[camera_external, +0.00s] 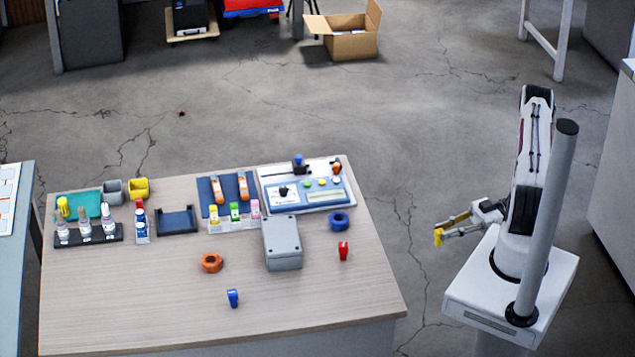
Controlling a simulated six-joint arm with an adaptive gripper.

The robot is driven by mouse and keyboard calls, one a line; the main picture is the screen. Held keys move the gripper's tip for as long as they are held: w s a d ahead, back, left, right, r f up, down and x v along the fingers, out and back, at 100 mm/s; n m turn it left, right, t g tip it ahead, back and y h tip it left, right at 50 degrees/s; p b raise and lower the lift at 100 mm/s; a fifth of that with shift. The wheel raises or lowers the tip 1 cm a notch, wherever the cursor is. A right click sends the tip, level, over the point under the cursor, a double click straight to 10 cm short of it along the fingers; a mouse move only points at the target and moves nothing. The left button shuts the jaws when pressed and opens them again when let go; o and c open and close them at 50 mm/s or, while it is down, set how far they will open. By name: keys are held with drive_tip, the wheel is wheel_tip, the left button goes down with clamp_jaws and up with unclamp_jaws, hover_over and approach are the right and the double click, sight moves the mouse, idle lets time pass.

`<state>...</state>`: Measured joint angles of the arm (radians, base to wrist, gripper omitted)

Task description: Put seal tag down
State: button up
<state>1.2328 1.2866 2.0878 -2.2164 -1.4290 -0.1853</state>
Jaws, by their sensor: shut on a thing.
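My gripper (440,229) is at the right, beyond the table's right edge and above the floor beside my base. It is shut on a small yellow tag (438,237), which shows at its fingertips. On the table, a red tag (343,250) stands near the right edge and a blue tag (233,298) stands near the front. The yellow piece's far side is hidden by the fingers.
The wooden table (150,305) has clear room at its front and front right. A grey box (282,245), an orange ring (212,262) and a blue ring (339,221) stand mid-table. Bottles, bins and a panel (315,208) fill the back.

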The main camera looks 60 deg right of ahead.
drive_tip(key=shift+w, duration=0.1)
drive_tip(key=shift+m+t+h, duration=0.5)
drive_tip(key=shift+m+t, duration=0.1)
drive_tip(key=shift+t, duration=0.2)
drive_tip(key=w+a+r, duration=0.1)
drive_tip(key=w+a, duration=0.1)
drive_tip(key=w, duration=0.5)
drive_tip(key=w+a+r, duration=0.1)
drive_tip(key=w+a, duration=0.1)
drive_tip(key=w, duration=0.6)
drive_tip(key=w+a+r, duration=0.2)
drive_tip(key=w+a, duration=0.1)
drive_tip(key=w, duration=0.5)
drive_tip(key=shift+w+a, duration=0.1)
drive_tip(key=shift+w, duration=0.05)
drive_tip(key=w+a+r, duration=0.6)
drive_tip(key=w+a, duration=0.1)
drive_tip(key=a, duration=0.2)
drive_tip(key=w+a+r+m+t+h, duration=0.1)
drive_tip(key=w+a+r, duration=0.5)
drive_tip(key=a, duration=0.4)
drive_tip(key=shift+w+a+r, duration=0.2)
drive_tip(key=shift+w+r, duration=0.15)
drive_tip(key=shift+w, duration=0.05)
drive_tip(key=shift+f, duration=0.1)
drive_tip(key=shift+f, duration=2.85)
